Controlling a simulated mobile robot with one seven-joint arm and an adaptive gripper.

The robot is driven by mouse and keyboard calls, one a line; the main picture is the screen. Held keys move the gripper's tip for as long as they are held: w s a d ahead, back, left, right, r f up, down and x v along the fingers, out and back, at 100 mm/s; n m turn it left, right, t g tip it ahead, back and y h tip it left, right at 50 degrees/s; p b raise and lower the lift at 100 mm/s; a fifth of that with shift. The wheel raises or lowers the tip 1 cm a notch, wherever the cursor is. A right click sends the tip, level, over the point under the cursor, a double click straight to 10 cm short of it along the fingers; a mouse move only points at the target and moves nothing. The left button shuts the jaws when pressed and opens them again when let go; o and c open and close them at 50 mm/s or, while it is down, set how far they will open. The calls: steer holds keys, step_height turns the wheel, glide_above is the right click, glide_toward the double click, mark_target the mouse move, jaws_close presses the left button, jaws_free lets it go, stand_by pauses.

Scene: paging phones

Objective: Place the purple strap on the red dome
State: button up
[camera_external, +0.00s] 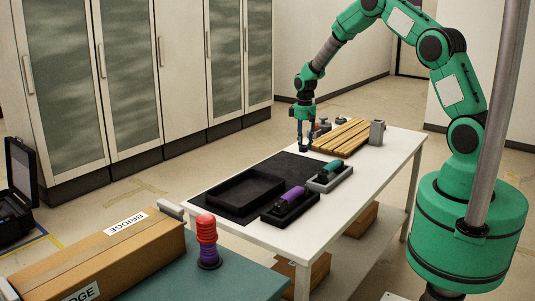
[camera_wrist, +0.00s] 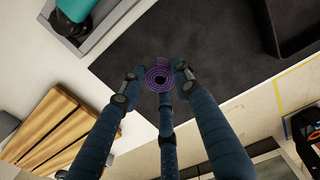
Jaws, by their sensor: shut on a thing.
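My gripper (camera_external: 304,149) points down over the far edge of the white table, beside the dark mat. In the wrist view its fingers (camera_wrist: 157,84) are closed around a small coiled purple strap (camera_wrist: 159,77), with the coil's round face toward the camera. The strap is too small to make out in the external view. A red, ribbed, round-topped piece (camera_external: 206,229), which seems to be the red dome, stands upright on a dark purple base (camera_external: 209,257) on the green surface at the front. It is far from my gripper, and I do not see it in the wrist view.
A grey cradle (camera_external: 341,181) holds a teal handset (camera_external: 331,168). A wooden slatted rack (camera_external: 345,137) lies behind. A BRIDGE box (camera_external: 113,247) stands left of the dome.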

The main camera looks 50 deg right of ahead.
stand_by(0.3)
steer(key=s+a+r+n+p, duration=0.1)
steer(key=a+r+n, duration=0.15)
steer(key=a, duration=1.05)
steer(key=s+a+r+n+p, duration=0.15)
steer(key=a+n, duration=0.25)
steer(key=a, duration=0.8)
steer(key=s+a+r+n, duration=0.2)
steer(key=a+n, duration=0.2)
steer(key=a, duration=0.9)
steer(key=s+a+r+n, duration=0.1)
steer(key=s+a+n, duration=0.2)
steer(key=s+a, duration=0.3)
steer(key=s+a+r+n+p, duration=0.1)
steer(key=s+a+r+n, duration=0.1)
steer(key=s+a, duration=0.5)
steer(key=s+a+r+n+p, duration=0.1)
steer(key=s+a+n, duration=0.3)
steer(key=a, duration=0.9)
steer(key=s+r, duration=0.1)
steer(key=s, duration=0.2)
steer(key=shift+a+r, duration=0.2)
steer(key=shift+r, duration=0.05)
steer(key=shift+n, duration=0.25)
steer(key=p, duration=0.1)
glide_above(205, 217)
steer(key=shift+f, duration=0.8)
